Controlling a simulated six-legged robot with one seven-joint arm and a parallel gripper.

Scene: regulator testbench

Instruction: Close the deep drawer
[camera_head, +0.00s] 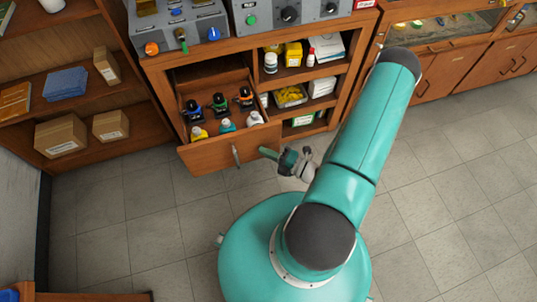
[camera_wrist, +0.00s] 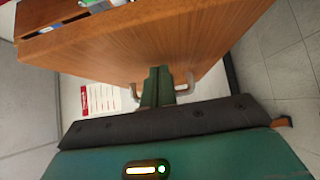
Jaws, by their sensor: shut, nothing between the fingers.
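The deep drawer (camera_head: 208,152) is pulled out from the wooden bench in the head view. Several small bottles with dark, white and coloured parts stand inside it. Its metal handle (camera_head: 235,155) is on the front panel. My gripper (camera_head: 266,153) is just right of the handle there, with green fingers pointing towards the drawer. In the wrist view the wooden drawer front (camera_wrist: 150,45) fills the upper middle. The shut, empty fingers (camera_wrist: 158,88) overlap the middle of the handle (camera_wrist: 188,84), whose ends show on both sides. I cannot tell whether they touch it.
Open shelves (camera_head: 318,75) with bottles and boxes are right of the drawer. Test instruments (camera_head: 180,25) stand on top. A shelf unit with cardboard boxes (camera_head: 60,136) is at the left. Tiled floor (camera_head: 130,220) in front is clear. A labelled sheet (camera_wrist: 105,103) shows in the wrist view.

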